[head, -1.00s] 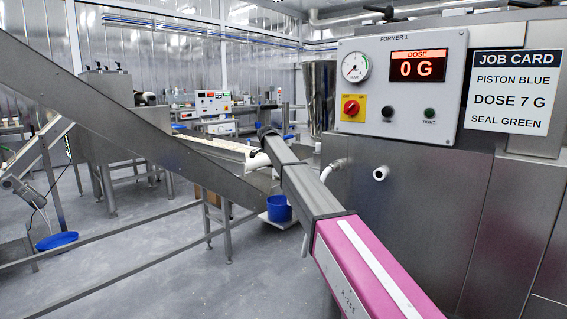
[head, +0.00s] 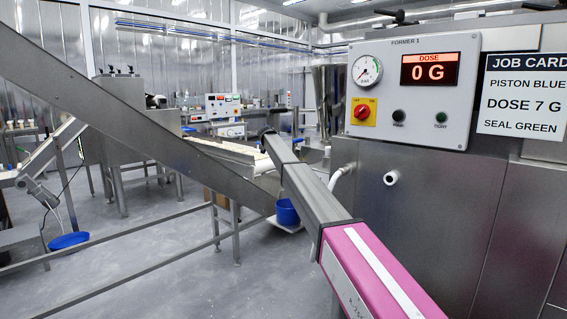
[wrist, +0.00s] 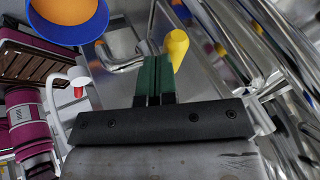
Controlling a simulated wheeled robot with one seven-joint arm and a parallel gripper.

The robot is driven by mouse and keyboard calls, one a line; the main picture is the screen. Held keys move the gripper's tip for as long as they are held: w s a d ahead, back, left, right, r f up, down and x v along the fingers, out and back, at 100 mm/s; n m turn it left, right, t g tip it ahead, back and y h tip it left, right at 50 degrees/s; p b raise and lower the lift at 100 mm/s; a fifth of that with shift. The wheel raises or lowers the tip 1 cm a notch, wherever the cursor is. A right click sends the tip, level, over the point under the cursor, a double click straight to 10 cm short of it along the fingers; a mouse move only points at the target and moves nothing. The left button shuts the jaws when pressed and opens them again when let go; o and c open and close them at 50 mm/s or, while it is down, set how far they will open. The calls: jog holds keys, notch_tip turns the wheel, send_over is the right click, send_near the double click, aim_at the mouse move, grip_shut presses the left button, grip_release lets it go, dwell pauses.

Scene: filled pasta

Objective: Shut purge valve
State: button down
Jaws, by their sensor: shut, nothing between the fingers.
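A yellow handle with a rounded end (wrist: 177,46) stands just beyond and to the right of my gripper's tips in the wrist view. It may be the purge valve's lever, but the valve body is not clear. My gripper (wrist: 153,82), with dark green fingers, is shut and empty. Its tips look close to the yellow handle; I cannot tell whether they touch. In the head view neither the gripper nor the yellow handle can be made out. The former's panel (head: 410,105) shows a dose of 0 G (head: 430,70).
A blue container with orange contents (wrist: 68,15) is at the wrist view's upper left. Shiny metal (wrist: 245,45) crowds its right side. In the head view, a sloping steel conveyor (head: 150,130), a blue bucket (head: 287,212) and a white pipe stub (head: 391,178) surround the work area.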

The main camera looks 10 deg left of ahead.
jog(key=shift+w, duration=0.5)
jog(key=shift+w+d, duration=0.1)
dwell(0.4)
